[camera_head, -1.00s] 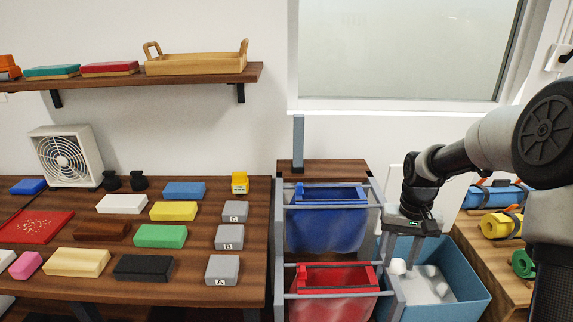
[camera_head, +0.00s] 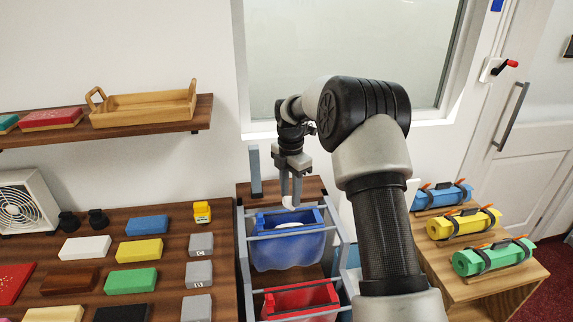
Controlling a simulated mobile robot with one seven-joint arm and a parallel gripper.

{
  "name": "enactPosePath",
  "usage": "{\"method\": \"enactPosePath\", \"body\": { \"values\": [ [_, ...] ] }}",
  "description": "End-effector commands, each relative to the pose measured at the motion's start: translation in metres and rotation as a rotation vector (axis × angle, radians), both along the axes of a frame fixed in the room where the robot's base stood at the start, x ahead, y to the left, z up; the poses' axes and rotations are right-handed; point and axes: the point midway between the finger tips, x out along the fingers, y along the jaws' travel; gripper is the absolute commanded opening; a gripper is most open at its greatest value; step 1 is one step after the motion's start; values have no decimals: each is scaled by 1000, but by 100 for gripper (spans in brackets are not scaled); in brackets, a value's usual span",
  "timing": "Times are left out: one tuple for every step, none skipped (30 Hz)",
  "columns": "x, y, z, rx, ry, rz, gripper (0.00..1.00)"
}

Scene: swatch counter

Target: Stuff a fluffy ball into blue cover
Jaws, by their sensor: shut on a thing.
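My gripper (camera_head: 291,198) is shut on a small white fluffy ball (camera_head: 290,203). It points down above the back part of the blue cover. The blue cover (camera_head: 288,253) hangs open in a grey frame at the back of the rack. Something white (camera_head: 290,226) shows inside its opening, below my gripper; I cannot tell exactly what it is. The ball in my gripper looks to be at or just above the cover's back rim.
A red cover (camera_head: 300,298) hangs in the nearer frame. A grey post (camera_head: 255,171) stands behind the rack at left. Coloured blocks lie on the wooden counter (camera_head: 172,223) at left. Blue, yellow and green rolls (camera_head: 476,223) sit on a table at right. My arm hides most of the ball bin.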

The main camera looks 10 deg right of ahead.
Motion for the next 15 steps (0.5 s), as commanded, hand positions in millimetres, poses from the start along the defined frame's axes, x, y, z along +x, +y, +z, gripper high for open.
{"method": "enactPosePath", "body": {
  "values": [
    [2, 0, 8, -1, 0, 51, 27],
    [3, 0, 8, -2, 1, 78, 27],
    [4, 0, 9, -2, 1, 105, 27],
    [5, 0, 9, -2, 1, 120, 27],
    [5, 0, 9, -2, 1, 131, 27],
    [5, 0, 7, -2, 1, 139, 27],
    [5, 0, 6, -2, 1, 143, 27],
    [5, 0, 4, -2, 1, 144, 27],
    [5, 0, 2, -2, 1, 144, 27],
    [5, 0, 0, -2, 1, 144, 27],
    [5, 0, -2, -2, 1, 143, 27],
    [5, 0, -5, -2, 1, 143, 27],
    [5, 0, -8, -2, 1, 143, 27],
    [5, 0, -11, -2, 1, 143, 27],
    [5, 0, -15, -2, 1, 142, 27]
  ]
}}
